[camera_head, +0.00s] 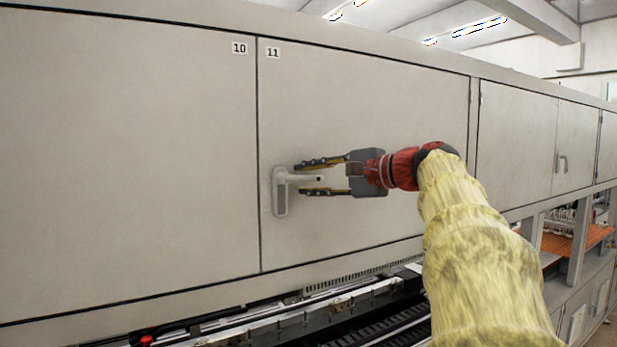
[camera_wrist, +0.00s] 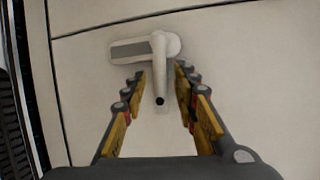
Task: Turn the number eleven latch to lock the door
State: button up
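The number eleven latch (camera_head: 281,192) is a pale lever handle on an upright oval plate, near the left edge of door 11 (camera_head: 380,105). Its lever points right, level, in the head view. My gripper (camera_head: 300,180) reaches in from the right, with one finger above the lever and one below. In the wrist view, the latch (camera_wrist: 158,60) shows its lever between the two open fingers of my gripper (camera_wrist: 160,78). Gaps show between the lever and both fingers in the wrist view. Door 11 looks flush with its neighbour.
Door 10 (camera_head: 130,150) is to the left, across a dark seam. More doors (camera_head: 515,140) with handles are at the right. Below the doors run a ledge and dark rails (camera_head: 390,325). An orange surface (camera_head: 560,243) lies at the lower right.

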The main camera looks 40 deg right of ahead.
jog(key=shift+w, duration=0.3)
jog(key=shift+c, duration=0.4)
grip_shut()
jog(key=shift+f, duration=0.1)
